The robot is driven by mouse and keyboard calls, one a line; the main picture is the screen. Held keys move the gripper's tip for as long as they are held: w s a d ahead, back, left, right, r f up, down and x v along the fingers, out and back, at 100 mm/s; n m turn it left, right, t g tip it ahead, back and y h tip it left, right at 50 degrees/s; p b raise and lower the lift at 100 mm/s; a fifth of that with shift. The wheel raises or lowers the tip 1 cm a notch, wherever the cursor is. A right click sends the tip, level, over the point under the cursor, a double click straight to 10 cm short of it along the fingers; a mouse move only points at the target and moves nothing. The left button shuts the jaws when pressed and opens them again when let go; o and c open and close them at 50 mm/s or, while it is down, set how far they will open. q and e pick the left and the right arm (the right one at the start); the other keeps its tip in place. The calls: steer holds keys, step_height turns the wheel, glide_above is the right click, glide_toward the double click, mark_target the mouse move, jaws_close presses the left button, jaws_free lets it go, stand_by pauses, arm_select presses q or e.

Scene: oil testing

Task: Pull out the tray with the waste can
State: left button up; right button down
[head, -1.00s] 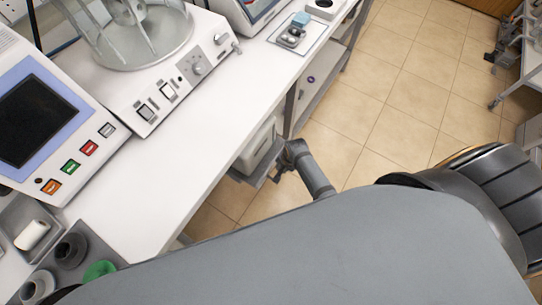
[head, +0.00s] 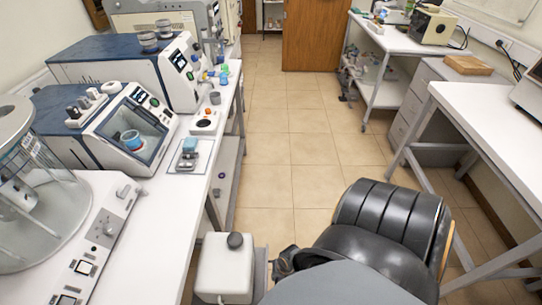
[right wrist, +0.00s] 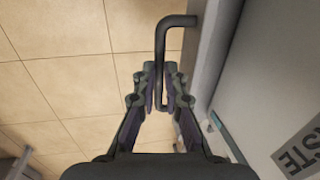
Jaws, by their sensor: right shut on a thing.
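The white waste can (head: 225,272) with a dark round cap stands upright on the grey tray (head: 261,272), beside the front edge of the bench. Its cap and top are clear of the bench. In the right wrist view the waste can (right wrist: 262,90) is on the right, with part of a label reading "STE". The tray's dark bent handle (right wrist: 176,21) reaches down between the fingers of my right gripper (right wrist: 166,88), which is shut on it. In the head view my right gripper (head: 284,262) is small and partly hidden by my arm. My left gripper is not in view.
A black padded chair (head: 385,230) stands close to the right of my right arm. The white bench (head: 170,195) with lab machines runs along the left. Tiled floor (head: 285,150) is open ahead, with white tables on the right.

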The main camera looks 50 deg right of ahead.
steer(key=shift+s, duration=0.2)
steer(key=c, duration=1.4)
jaws_free()
step_height(320, 180, up, 12)
steer(key=s+d, duration=0.1)
steer(key=shift+s+d, duration=0.25)
steer(key=shift+s, duration=0.05)
steer(key=shift+f, duration=0.15)
